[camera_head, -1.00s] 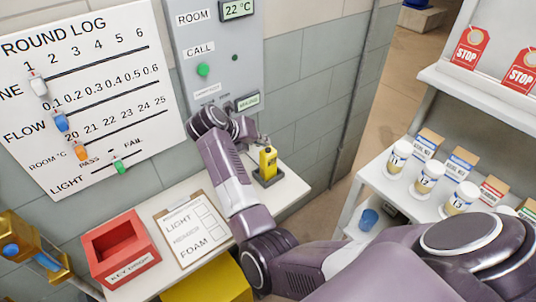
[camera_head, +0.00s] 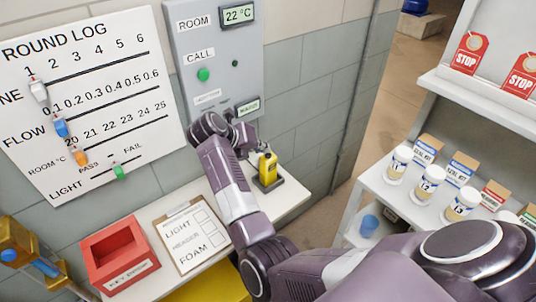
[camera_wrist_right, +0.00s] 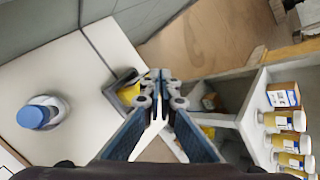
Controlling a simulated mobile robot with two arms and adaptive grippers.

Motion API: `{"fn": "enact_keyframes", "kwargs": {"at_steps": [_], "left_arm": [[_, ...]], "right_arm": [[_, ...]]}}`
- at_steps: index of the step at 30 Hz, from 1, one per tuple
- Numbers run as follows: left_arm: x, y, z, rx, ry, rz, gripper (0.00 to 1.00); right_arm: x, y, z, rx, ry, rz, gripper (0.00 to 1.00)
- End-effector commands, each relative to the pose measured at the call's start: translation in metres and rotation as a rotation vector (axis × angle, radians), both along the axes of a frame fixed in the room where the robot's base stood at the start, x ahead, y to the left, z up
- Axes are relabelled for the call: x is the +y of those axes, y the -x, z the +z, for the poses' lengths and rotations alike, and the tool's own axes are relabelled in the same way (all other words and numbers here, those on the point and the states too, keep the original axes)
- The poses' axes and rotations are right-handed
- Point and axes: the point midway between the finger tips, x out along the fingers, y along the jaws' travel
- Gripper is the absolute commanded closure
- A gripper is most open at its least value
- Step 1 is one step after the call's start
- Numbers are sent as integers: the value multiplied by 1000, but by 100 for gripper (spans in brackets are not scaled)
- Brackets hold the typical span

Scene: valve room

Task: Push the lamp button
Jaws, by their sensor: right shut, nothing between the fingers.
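A grey wall panel (camera_head: 219,55) carries a green CALL button (camera_head: 204,74), a small dark round spot (camera_head: 235,63) and a small white label (camera_head: 208,97) too fine to read. I cannot tell which part is the lamp button; the panel's lower part is partly behind my right arm. My right gripper is mostly hidden behind its own wrist in the head view, in front of and below the panel. In the right wrist view, my right gripper (camera_wrist_right: 158,76) is shut and empty, above the counter's edge beside a yellow device. My left gripper is not in view.
The yellow device (camera_head: 268,166) stands on the white counter (camera_head: 290,195), with a clipboard (camera_head: 190,238) and red box (camera_head: 119,256) to the left. A blue-lidded bottle (camera_wrist_right: 40,112) shows in the wrist view. Shelves (camera_head: 378,190) with several jars stand right.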

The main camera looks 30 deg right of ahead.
Motion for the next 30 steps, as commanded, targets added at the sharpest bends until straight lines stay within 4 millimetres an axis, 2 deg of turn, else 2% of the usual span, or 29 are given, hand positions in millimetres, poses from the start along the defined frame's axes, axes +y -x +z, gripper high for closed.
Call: {"fn": "enact_keyframes", "kwargs": {"at_steps": [30], "left_arm": [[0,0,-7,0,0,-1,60]], "right_arm": [[0,1,-9,2,-1,0,100]]}}
